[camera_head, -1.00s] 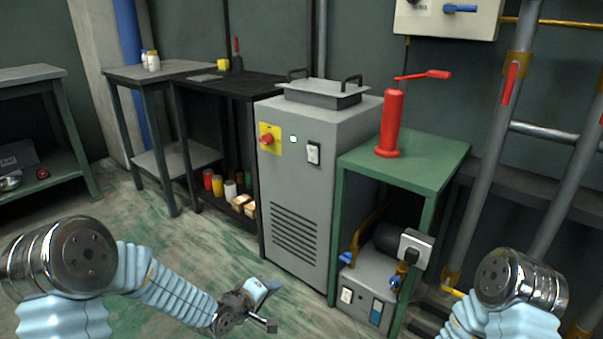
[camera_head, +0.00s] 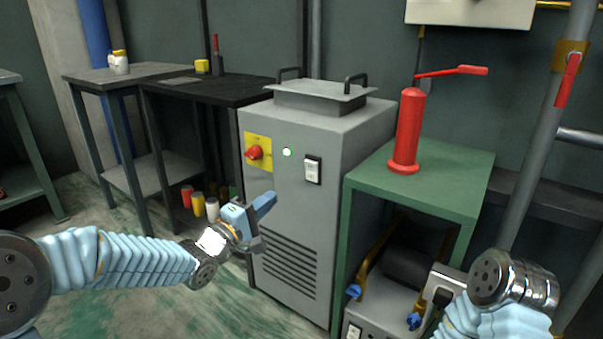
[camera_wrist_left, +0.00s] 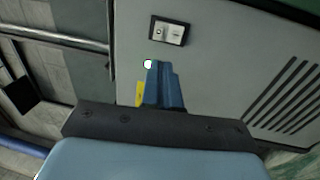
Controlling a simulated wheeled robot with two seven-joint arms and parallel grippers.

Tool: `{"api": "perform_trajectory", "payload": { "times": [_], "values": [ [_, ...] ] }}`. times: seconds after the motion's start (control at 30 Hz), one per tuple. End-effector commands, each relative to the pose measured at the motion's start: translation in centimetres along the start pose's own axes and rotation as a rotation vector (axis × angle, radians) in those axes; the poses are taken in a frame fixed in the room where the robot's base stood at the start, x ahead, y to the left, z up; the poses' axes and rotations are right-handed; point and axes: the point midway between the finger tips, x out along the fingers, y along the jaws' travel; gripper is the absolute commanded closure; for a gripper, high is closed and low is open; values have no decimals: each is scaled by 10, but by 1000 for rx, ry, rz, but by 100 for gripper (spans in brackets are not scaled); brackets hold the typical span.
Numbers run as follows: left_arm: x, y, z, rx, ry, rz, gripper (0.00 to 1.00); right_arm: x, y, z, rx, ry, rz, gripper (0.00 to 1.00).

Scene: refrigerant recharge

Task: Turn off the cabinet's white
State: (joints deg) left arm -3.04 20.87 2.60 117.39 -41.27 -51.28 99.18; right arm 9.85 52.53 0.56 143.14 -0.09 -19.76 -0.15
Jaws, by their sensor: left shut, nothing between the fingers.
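The grey cabinet (camera_head: 290,215) stands in the middle of the head view. Its front has a white rocker switch (camera_head: 312,170) in a black frame, a lit green-white lamp (camera_head: 287,152) and a red knob (camera_head: 254,152) on a yellow plate. My left gripper (camera_head: 268,200) is shut and empty in front of the cabinet, below the lamp and lower left of the switch. In the left wrist view, the switch (camera_wrist_left: 168,31) lies beyond the blue fingertips (camera_wrist_left: 162,68), apart from them. The fingers partly cover the yellow plate there. My right gripper is out of view.
A green table (camera_head: 430,185) with a red pump (camera_head: 406,135) adjoins the cabinet at right. A lidded tray (camera_head: 322,95) with black handles tops the cabinet. A dark table (camera_head: 215,86) stands at left, with jars below. Open floor lies in front.

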Motion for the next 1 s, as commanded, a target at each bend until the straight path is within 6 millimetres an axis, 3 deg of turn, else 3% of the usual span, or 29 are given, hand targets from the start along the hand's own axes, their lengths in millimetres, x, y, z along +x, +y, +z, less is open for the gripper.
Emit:
{"api": "perform_trajectory", "payload": {
  "times": [0.6,0.8,1.0],
  "values": [
    [114,-1,2,0,-2,-1,100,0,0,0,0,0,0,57],
    [132,-1,1,1,0,0,100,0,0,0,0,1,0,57],
    [136,-1,0,0,0,-2,100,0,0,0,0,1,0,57]
  ]
}}
